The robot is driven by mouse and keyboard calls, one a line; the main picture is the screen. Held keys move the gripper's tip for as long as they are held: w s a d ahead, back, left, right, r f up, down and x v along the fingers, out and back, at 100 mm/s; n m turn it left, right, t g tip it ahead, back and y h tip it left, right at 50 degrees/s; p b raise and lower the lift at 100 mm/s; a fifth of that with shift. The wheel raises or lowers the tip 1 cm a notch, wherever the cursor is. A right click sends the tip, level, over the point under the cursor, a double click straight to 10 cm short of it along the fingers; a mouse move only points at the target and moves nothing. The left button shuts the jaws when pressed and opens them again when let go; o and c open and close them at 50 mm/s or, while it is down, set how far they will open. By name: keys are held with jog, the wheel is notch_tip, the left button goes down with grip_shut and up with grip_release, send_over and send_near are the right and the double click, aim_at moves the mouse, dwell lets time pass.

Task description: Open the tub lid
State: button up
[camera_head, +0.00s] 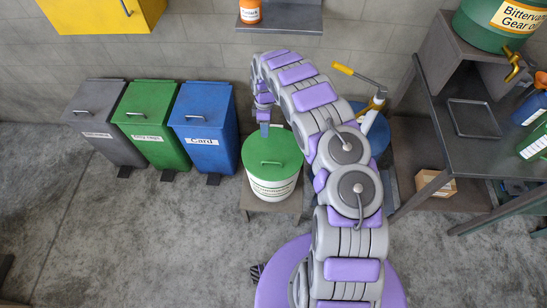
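The white tub (272,188) stands on a low stand, with its green lid (285,150) seated on top. My gripper (264,132) points down above the back left edge of the lid, seemingly apart from the handle. My arm curves over from the right and hides part of the tub's right side. The fingertips are small and seen edge-on, so I cannot tell whether they are open.
Grey (101,128), green (147,130) and blue (205,135) lidded bins stand left of the tub. A blue drum with a yellow-handled pump (362,82) stands behind my arm. A dark workbench (455,155) is at the right. The floor (150,245) at front left is clear.

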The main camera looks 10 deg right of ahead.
jog(key=b, duration=0.3)
send_over(266, 158)
jog(key=s, duration=0.3)
jog(key=f, duration=1.7)
jog(key=shift+s+a+f, duration=0.1)
jog(key=shift+a+f, duration=0.25)
jog(key=shift+c, duration=0.2)
grip_shut()
